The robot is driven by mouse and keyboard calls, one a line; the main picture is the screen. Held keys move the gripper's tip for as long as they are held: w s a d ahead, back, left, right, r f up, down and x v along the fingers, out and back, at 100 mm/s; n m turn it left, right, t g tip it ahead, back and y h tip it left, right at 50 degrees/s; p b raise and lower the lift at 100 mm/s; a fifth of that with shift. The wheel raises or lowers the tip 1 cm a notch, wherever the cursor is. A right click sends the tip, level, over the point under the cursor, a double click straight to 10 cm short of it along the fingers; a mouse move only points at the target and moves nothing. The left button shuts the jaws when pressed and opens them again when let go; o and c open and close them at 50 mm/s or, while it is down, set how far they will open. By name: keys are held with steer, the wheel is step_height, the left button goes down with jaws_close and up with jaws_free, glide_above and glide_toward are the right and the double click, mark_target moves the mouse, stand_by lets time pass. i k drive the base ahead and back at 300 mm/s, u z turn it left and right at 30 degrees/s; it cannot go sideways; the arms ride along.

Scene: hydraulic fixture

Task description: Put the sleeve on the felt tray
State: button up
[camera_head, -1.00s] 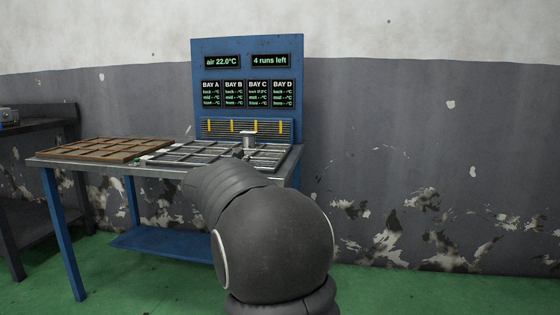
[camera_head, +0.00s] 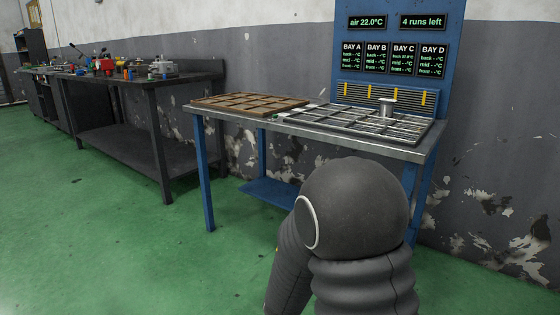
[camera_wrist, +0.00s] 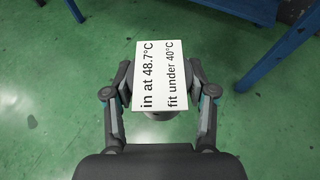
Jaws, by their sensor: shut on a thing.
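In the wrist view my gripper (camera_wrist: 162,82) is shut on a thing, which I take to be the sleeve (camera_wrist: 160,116). Only a small grey rounded edge of it shows. In the head view my gripper and the held thing are out of sight. A brown tray with compartments (camera_head: 250,93) lies on the left of the blue-legged table; I cannot tell whether it is felt.
A metal grid rack (camera_head: 330,121) lies on the table (camera_head: 409,153); a silver flanged piece (camera_head: 387,108) stands on it. A blue panel (camera_head: 400,82) with bay readouts rises behind. A dark bench (camera_head: 150,82) with coloured parts stands left. The green floor (camera_head: 130,240) ahead is clear.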

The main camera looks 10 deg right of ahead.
mark_target(242, 100)
steer(key=z, duration=0.35)
steer(key=i, duration=2.1)
steer(key=u, duration=0.75)
